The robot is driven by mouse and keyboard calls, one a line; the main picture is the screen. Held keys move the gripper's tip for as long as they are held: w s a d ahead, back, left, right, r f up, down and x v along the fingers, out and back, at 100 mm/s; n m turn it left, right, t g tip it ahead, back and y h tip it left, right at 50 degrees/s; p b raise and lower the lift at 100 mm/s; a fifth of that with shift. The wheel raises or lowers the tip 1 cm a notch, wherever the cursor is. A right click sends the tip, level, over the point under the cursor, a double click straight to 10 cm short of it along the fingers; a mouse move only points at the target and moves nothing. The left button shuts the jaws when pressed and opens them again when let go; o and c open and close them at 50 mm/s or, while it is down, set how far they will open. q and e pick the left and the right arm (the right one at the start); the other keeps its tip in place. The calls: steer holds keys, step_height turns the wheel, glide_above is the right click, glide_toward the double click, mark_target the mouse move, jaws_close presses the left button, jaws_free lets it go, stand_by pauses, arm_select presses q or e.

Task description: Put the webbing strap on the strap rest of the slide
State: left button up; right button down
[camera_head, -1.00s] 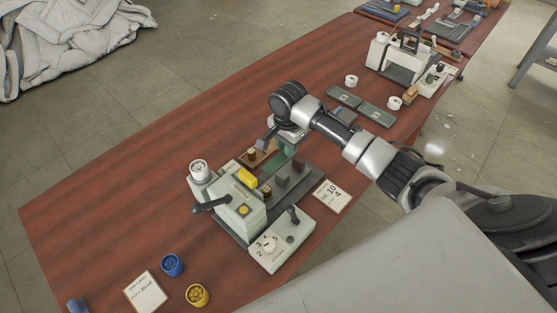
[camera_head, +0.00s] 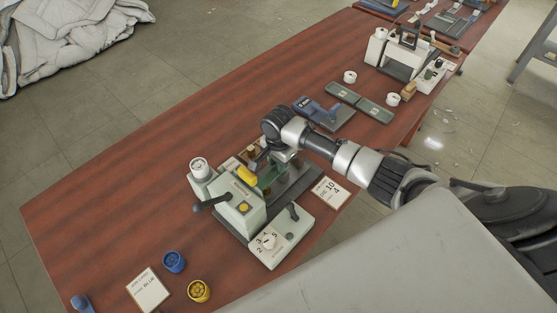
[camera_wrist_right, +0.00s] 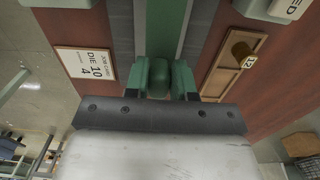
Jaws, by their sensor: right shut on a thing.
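My right gripper (camera_wrist_right: 160,82) is shut on a green piece, which I take to be the webbing strap (camera_wrist_right: 165,30). A green band runs away from the fingers between dark grey strips in the right wrist view. In the head view the right gripper (camera_head: 278,162) is low over the dark base (camera_head: 298,188) of the pale press (camera_head: 240,212). The green piece (camera_head: 269,178) shows just beside the fingers there. The slide and its strap rest cannot be told apart clearly; the arm hides part of the base. My left gripper is not in view.
A wooden holder (camera_wrist_right: 232,66) with a knob marked 12 lies beside the base. A job card (camera_head: 330,191) and a dial box (camera_head: 281,240) are close by. A blue device (camera_head: 322,110) stands behind my arm.

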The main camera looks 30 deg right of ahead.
steer(key=shift+f, duration=0.45)
steer(key=c, duration=0.9)
jaws_free()
steer(key=shift+c, duration=0.2)
steer(key=shift+r, duration=0.15)
step_height(320, 180, up, 13)
steer(key=shift+b, duration=0.4)
